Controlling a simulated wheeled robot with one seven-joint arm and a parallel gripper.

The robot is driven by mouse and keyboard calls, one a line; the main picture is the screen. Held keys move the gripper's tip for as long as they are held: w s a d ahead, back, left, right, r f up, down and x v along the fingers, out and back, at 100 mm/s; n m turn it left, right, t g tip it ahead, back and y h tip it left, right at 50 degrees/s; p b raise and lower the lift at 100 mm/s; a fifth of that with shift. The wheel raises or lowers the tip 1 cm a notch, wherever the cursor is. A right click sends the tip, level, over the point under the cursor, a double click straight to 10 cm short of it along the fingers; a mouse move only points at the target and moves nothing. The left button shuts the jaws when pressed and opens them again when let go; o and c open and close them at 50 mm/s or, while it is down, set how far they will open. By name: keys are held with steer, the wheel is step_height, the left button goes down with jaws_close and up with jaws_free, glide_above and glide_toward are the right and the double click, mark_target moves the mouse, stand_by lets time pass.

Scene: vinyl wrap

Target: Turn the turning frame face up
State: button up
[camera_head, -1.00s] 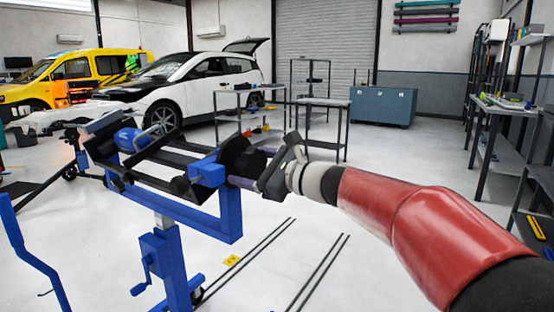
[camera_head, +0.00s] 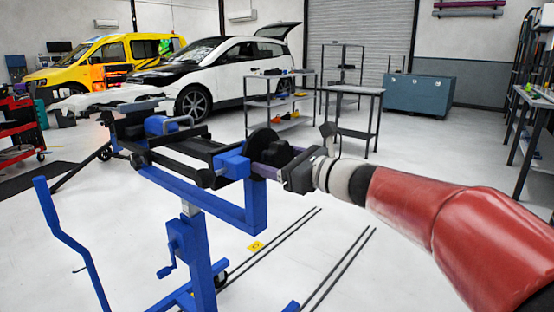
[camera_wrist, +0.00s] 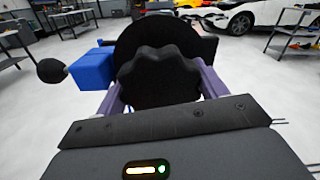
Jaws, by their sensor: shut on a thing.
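The turning frame (camera_head: 185,150) is a black cradle with rails, carried on a blue stand (camera_head: 190,235) left of the centre of the head view. A blue cylindrical part (camera_head: 160,125) shows at its far end. At its near right end is a black lobed knob (camera_wrist: 158,80), in front of a round black disc. My gripper (camera_head: 280,160) reaches in from the right, its purple fingers on either side of the knob. In the wrist view, my gripper (camera_wrist: 160,85) is shut on the knob. The frame looks nearly level; which face is up I cannot tell.
Dark metal shelves (camera_head: 285,115) and a table (camera_head: 355,92) stand behind the frame. A white car (camera_head: 225,70) and a yellow van (camera_head: 90,65) are farther back. The floor at right has free room.

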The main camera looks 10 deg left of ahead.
steer(key=shift+f, duration=0.1)
steer(key=o, duration=1.4)
steer(key=shift+d, duration=0.1)
steer(key=b+v, duration=0.1)
steer(key=v, duration=0.6)
steer(key=shift+s+d, duration=0.2)
steer(key=shift+d, duration=0.05)
